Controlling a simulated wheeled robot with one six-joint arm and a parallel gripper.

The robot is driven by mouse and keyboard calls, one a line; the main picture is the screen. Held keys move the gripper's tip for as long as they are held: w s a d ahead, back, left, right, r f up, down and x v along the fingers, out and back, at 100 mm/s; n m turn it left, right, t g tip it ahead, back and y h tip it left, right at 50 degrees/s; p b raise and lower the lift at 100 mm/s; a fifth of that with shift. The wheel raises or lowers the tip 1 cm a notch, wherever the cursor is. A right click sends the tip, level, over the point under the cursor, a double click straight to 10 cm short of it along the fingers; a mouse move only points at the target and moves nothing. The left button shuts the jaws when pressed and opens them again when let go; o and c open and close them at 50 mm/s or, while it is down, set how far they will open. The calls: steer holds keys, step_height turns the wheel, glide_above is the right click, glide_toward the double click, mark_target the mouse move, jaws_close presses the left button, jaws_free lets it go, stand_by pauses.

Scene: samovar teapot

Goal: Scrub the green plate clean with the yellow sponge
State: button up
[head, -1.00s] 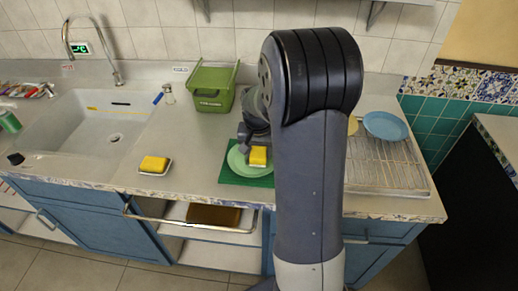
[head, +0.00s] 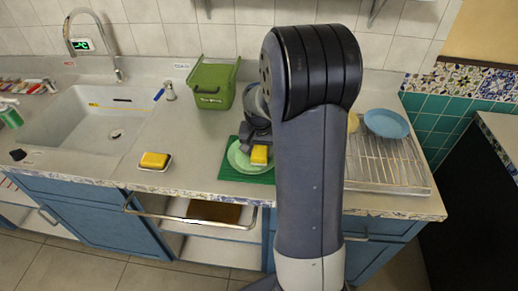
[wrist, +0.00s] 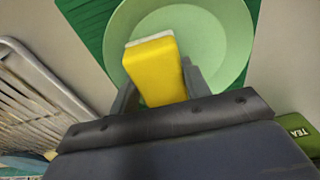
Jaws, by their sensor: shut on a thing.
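The green plate (head: 238,158) lies on a dark green mat (head: 228,172) on the counter, left of my arm. It also fills the top of the wrist view (wrist: 228,38). My gripper (wrist: 160,88) is shut on a yellow sponge (wrist: 158,72) with a pale layer along one edge. The sponge (head: 260,155) is over the right part of the plate in the head view; I cannot tell if it touches. A second yellow sponge (head: 154,160) rests on a small white dish left of the mat. My arm hides part of the mat's right side.
A green bin (head: 212,86) stands behind the mat. A wire drying rack (head: 385,165) with a blue plate (head: 386,123) is to the right. The sink (head: 95,120) is at left. Counter space between the dish and mat is clear.

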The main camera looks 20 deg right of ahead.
mark_target(258, 148)
step_height(258, 148, up, 3)
steer(key=shift+w+f+p, duration=0.1)
steer(key=shift+f+p, duration=0.1)
steer(key=shift+p, duration=0.1)
steer(key=shift+a+r, duration=0.25)
steer(key=shift+d+r+p, duration=0.1)
steer(key=shift+r+p, duration=1.95)
steer(key=shift+r, duration=0.4)
